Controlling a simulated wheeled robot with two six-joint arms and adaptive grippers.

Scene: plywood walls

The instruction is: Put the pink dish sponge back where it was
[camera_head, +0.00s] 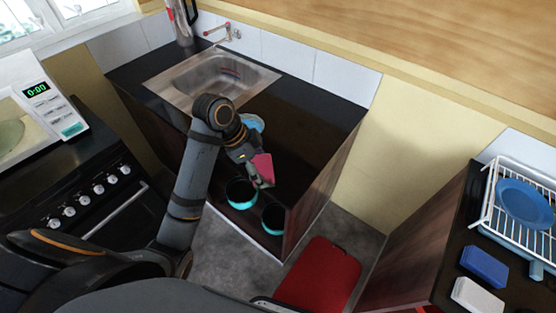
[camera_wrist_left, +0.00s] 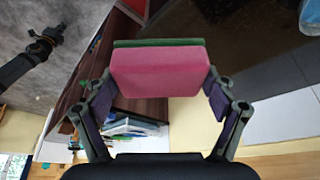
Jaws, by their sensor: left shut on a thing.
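The pink dish sponge (camera_head: 263,167) is held in my left gripper (camera_head: 256,174), over the dark counter (camera_head: 311,120) near its front edge. In the left wrist view the pink sponge (camera_wrist_left: 160,72), with a green layer on its far side, sits between the two fingers of my left gripper (camera_wrist_left: 160,95). The sponge appears clear of the counter top. My right gripper cannot be made out in either view.
A steel sink (camera_head: 212,77) and a blue dish (camera_head: 251,122) are on the counter. Two teal-rimmed dark bowls (camera_head: 240,193) stand low at its front. At right are a blue sponge (camera_head: 484,266), a white sponge (camera_head: 476,296) and a dish rack (camera_head: 489,212). A red seat (camera_head: 318,274) stands between.

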